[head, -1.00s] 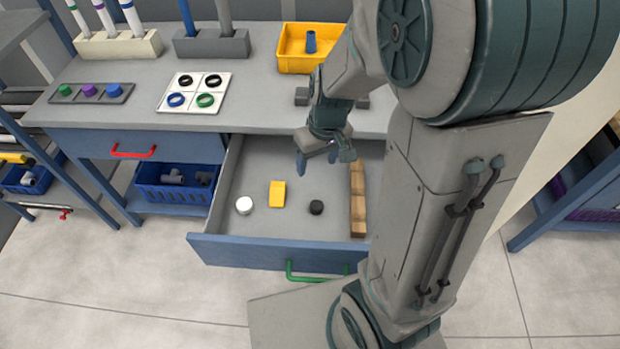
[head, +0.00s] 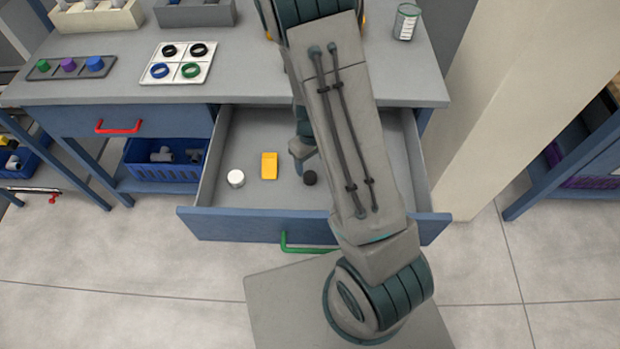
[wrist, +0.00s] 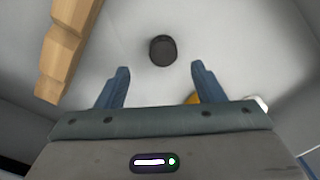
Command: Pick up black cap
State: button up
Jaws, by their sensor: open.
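The black cap (head: 310,178) lies on the floor of the open drawer (head: 228,225), right of the yellow block. In the wrist view the black cap (wrist: 162,50) is ahead of my gripper (wrist: 160,75), roughly centred between the two blue fingers and beyond their tips. My gripper is open with nothing between the fingers. In the head view it is mostly hidden behind my arm, with part of it showing just above and left of the cap.
In the drawer, a white cap (head: 236,178) and a yellow block (head: 269,166) lie left of the black cap. A wooden block (wrist: 66,48) lies to one side in the wrist view; my arm hides it in the head view. The drawer walls enclose the space.

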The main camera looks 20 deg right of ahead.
aim_at(310, 175)
jog(key=shift+a+f+b, duration=0.2)
jog(key=shift+f+b, duration=0.2)
jog(key=shift+f, duration=2.55)
jog(key=c, duration=1.1)
